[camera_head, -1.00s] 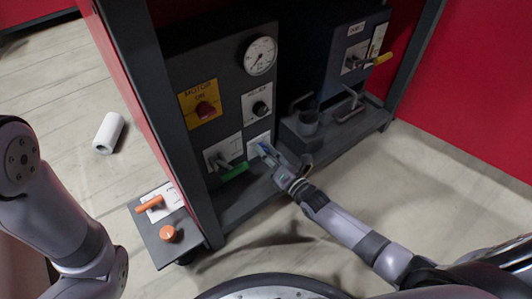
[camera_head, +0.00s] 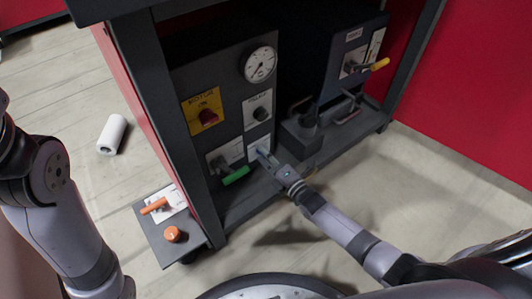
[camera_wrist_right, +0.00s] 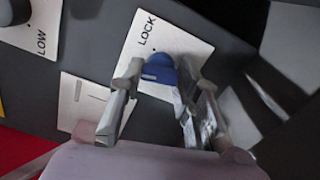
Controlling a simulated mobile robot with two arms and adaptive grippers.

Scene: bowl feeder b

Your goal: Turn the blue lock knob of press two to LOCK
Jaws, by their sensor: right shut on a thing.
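The blue lock knob (camera_wrist_right: 160,69) sits on a white plate (camera_wrist_right: 188,47) printed LOCK in the right wrist view. The word LOCK is above and left of the knob. My right gripper (camera_wrist_right: 160,88) has its two fingers on either side of the knob and is shut on it. In the head view the knob is mostly hidden by my right gripper (camera_head: 266,157), which reaches the low right part of the dark panel (camera_head: 225,85). The knob's exact angle is hard to tell. My left arm shows at the left, but its gripper is out of view.
A green-handled lever (camera_head: 235,175) is just left of my right gripper. Above are a black knob (camera_head: 260,113), a red motor knob (camera_head: 208,117) and a gauge (camera_head: 258,64). A side shelf (camera_head: 172,248) carries orange controls.

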